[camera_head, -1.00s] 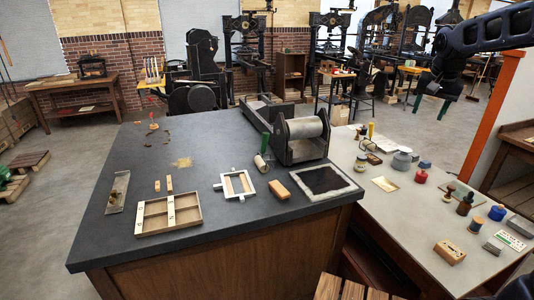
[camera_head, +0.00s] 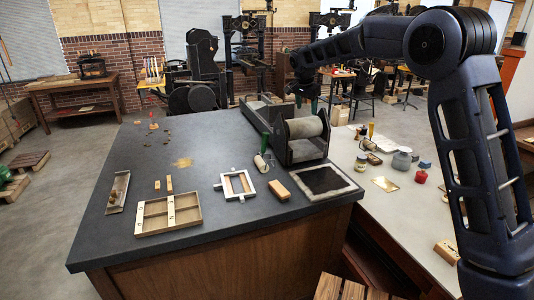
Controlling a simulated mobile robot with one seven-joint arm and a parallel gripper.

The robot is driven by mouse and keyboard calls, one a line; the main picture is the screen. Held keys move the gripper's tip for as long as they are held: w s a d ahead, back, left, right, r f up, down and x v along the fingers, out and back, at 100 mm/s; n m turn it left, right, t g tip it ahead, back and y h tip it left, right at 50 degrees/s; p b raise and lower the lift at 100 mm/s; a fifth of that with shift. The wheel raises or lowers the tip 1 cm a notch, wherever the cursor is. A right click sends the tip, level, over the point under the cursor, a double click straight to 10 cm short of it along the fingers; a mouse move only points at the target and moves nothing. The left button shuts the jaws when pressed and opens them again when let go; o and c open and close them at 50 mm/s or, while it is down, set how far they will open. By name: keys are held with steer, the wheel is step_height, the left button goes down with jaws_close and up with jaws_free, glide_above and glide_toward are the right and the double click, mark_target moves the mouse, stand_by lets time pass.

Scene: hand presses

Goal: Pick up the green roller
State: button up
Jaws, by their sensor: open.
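The green roller stands just left of the press on the dark table. Its upright green handle (camera_head: 265,144) shows above a pale cylinder (camera_head: 261,162) that lies on the tabletop. My gripper (camera_head: 304,100) hangs from the end of my arm, pointing down, above and to the right of the green handle in the picture, in front of the far end of the press. It is open, apart from the roller, and its small dark fingers are hard to make out.
The press with its large pale cylinder (camera_head: 305,128) stands close to the roller's right. A white frame (camera_head: 235,186), a wooden block (camera_head: 278,190) and a dark slab (camera_head: 325,180) lie in front. A compartment tray (camera_head: 168,215) is at front left. The table's left middle is mostly clear.

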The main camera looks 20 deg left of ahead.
glide_toward(266, 138)
steer(key=w+f, duration=0.1)
steer(key=shift+t, duration=0.3)
steer(key=x, duration=1)
steer(key=shift+w+a+f, duration=0.25)
steer(key=shift+w+a, duration=0.1)
steer(key=shift+a, duration=0.05)
steer(key=shift+m, duration=0.3)
steer(key=shift+c, duration=0.4)
jaws_close()
